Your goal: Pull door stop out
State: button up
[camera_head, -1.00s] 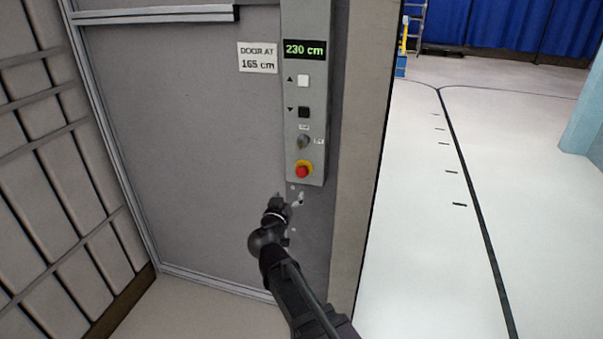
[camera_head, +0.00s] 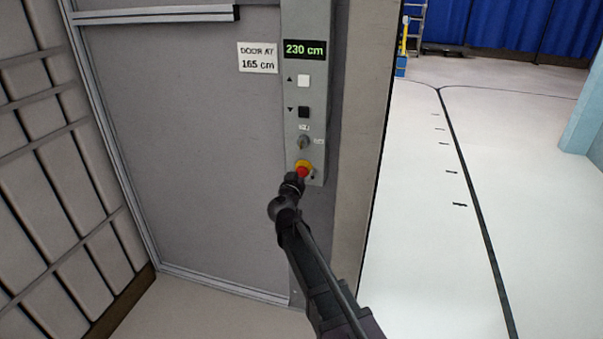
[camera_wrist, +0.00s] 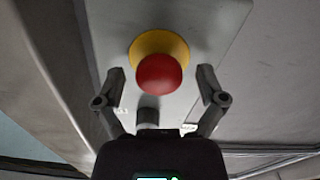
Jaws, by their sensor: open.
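The door stop is a red mushroom button (camera_head: 302,172) on a yellow collar (camera_head: 304,164), low on the grey control panel (camera_head: 308,60). In the wrist view the red button (camera_wrist: 159,75) and yellow collar (camera_wrist: 152,47) lie between my two fingers. My gripper (camera_wrist: 162,82) is open, with a finger on each side of the button and a gap visible on both sides. In the head view my gripper (camera_head: 297,179) is just below and in front of the button and partly covers it. I cannot tell how deep the fingers reach.
Above the stop are a key switch (camera_head: 303,142), a black down button (camera_head: 304,112), a white up button (camera_head: 303,81) and a display (camera_head: 304,49) reading 230 cm. A sign (camera_head: 257,58) says door at 165 cm. Open floor (camera_head: 430,230) lies right.

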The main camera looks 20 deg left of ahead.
jog(key=shift+w, duration=0.15)
grip_shut()
jog(key=shift+s, duration=0.55)
grip_release()
jog(key=shift+s, duration=0.15)
jog(key=s, duration=1.1)
jog(key=shift+s, duration=0.4)
dwell(0.4)
